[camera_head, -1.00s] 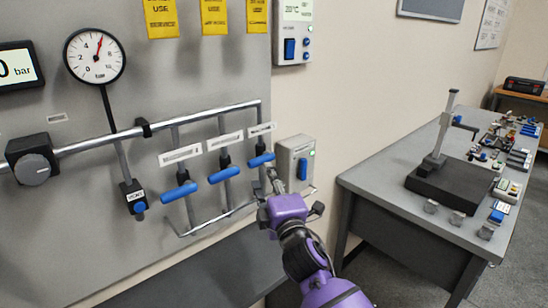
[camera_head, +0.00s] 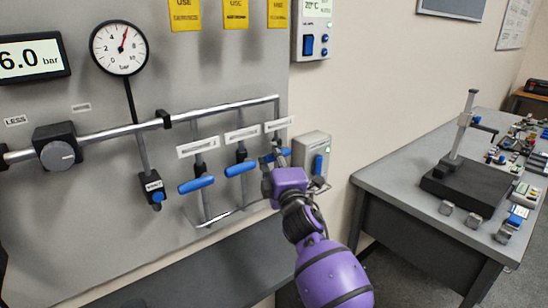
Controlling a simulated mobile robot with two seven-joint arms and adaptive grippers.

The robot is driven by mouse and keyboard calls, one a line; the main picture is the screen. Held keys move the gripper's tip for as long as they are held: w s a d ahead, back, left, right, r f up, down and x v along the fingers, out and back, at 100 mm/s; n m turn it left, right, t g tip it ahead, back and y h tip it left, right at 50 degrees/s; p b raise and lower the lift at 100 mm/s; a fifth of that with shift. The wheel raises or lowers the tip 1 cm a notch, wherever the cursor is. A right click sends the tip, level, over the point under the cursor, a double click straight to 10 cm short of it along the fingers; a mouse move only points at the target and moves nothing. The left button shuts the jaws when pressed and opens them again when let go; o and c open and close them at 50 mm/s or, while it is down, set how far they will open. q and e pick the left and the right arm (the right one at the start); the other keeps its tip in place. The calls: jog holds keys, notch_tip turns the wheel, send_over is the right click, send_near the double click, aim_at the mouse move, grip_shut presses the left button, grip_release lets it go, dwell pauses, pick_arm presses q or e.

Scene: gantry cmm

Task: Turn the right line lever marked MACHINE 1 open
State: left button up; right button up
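The rightmost blue line lever (camera_head: 285,152) sits on the right vertical pipe of the wall panel, below a small white label (camera_head: 279,124) whose text is too small to read. The lever lies roughly across its pipe, and its front part is largely hidden by my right gripper (camera_head: 271,161). That gripper has its fingers at the lever; whether they touch or close on it I cannot tell. The middle lever (camera_head: 240,169) and left lever (camera_head: 197,184) also lie across their pipes. My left gripper is not in view.
A horizontal pipe (camera_head: 98,135) carries a black regulator knob (camera_head: 61,155) and a gauge (camera_head: 119,47). A display (camera_head: 32,59) reads 6.0 bar. A grey switch box (camera_head: 312,156) is close right of the gripper. A grey bench (camera_head: 385,178) stands at right.

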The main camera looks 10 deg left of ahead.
jog(key=c, duration=0.5)
grip_shut()
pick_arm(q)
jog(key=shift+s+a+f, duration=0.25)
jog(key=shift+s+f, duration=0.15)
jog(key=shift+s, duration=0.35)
pick_arm(e)
jog(key=shift+r, duration=0.1)
